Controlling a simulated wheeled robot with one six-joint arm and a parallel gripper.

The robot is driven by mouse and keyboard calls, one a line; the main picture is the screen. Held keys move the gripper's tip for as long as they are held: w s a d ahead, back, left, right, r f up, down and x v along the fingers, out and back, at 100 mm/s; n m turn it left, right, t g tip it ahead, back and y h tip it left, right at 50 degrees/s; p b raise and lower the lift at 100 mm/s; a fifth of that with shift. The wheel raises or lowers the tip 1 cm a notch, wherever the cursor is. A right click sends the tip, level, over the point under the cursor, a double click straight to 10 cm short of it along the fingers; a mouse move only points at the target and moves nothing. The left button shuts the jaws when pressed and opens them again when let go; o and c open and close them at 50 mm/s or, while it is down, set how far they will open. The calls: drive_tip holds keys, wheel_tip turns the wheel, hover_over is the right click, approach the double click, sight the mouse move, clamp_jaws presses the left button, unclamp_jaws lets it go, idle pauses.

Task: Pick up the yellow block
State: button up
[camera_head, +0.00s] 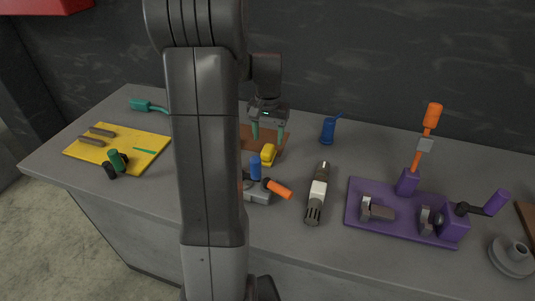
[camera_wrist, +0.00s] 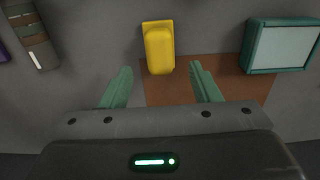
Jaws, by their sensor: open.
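The yellow block (camera_head: 268,154) rests on the edge of a brown mat (camera_head: 277,141) near the middle of the grey table. It also shows in the wrist view (camera_wrist: 159,47), upper centre, with its near end over the mat and its far end past the mat's edge. My gripper (camera_head: 268,134) is just behind and above the block in the head view, with green fingers apart. In the wrist view my gripper (camera_wrist: 161,84) is open and empty, and the block lies just ahead of the gap between the fingertips. My arm hides part of the table in the head view.
A blue mug (camera_head: 328,131) stands to the right. A grey tool with an orange handle (camera_head: 279,189) and a blue knob lies in front. A teal-framed box (camera_wrist: 281,45) is right of the block.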

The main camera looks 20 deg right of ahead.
sight(268, 148)
drive_tip(key=shift+s+a+f+p, duration=0.15)
drive_tip(key=shift+f+p, duration=0.25)
drive_tip(key=shift+f, duration=2.3)
drive_tip(key=c, duration=1.2)
wheel_tip(268, 148, up, 10)
drive_tip(key=shift+r+b, duration=0.1)
drive_tip(key=shift+b, duration=0.25)
